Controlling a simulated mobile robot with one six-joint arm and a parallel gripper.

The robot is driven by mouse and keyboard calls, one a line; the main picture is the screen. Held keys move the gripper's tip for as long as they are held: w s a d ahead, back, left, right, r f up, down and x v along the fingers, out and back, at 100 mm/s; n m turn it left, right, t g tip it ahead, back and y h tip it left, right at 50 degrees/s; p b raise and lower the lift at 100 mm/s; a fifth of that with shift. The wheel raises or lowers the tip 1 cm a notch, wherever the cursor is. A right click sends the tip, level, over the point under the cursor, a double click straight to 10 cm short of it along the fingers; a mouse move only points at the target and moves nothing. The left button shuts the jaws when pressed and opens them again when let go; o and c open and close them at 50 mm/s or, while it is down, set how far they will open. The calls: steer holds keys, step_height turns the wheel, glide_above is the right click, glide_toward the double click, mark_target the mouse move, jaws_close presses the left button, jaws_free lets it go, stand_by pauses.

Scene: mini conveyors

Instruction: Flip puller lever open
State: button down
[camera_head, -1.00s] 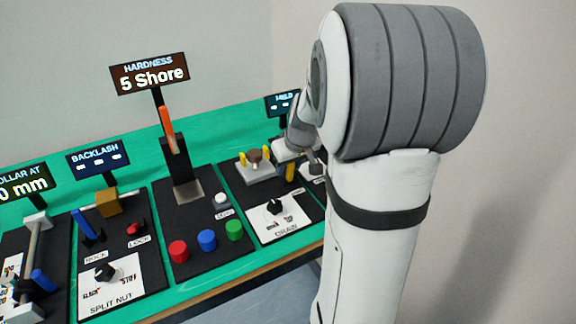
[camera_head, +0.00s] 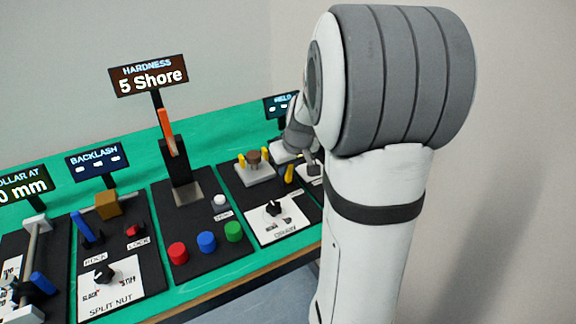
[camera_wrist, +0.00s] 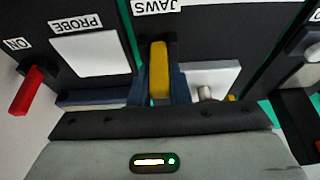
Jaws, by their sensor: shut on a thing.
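The puller lever, a short yellow handle (camera_wrist: 159,68), stands in the middle of the wrist view, below the JAWS label. In the head view a yellow handle (camera_head: 289,173) shows on the right panel, just left of my gripper. My gripper (camera_wrist: 158,92) is shut on the yellow handle, with a dark finger on each side of it. In the head view my arm covers much of this area, and the fingertips are hard to make out.
The DRAW panel (camera_head: 283,226) has a black knob (camera_head: 273,208). Red (camera_head: 178,253), blue (camera_head: 207,241) and green (camera_head: 233,231) buttons are on the HARDNESS panel to its left. In the wrist view a red switch (camera_wrist: 27,91) is at left and a white plate (camera_wrist: 84,53) lies under PROBE.

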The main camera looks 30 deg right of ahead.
steer(key=shift+w+r+g+p, duration=0.25)
steer(key=shift+g+p, duration=0.25)
steer(key=shift+p, duration=0.45)
steer(key=shift+w+f+g+p, duration=0.1)
steer(key=shift+f+g+p, duration=0.2)
steer(key=shift+p, duration=0.1)
steer(key=c, duration=1.4)
jaws_free()
steer(key=shift+o, duration=0.2)
steer(key=v, duration=0.7)
steer(key=shift+r, duration=0.4)
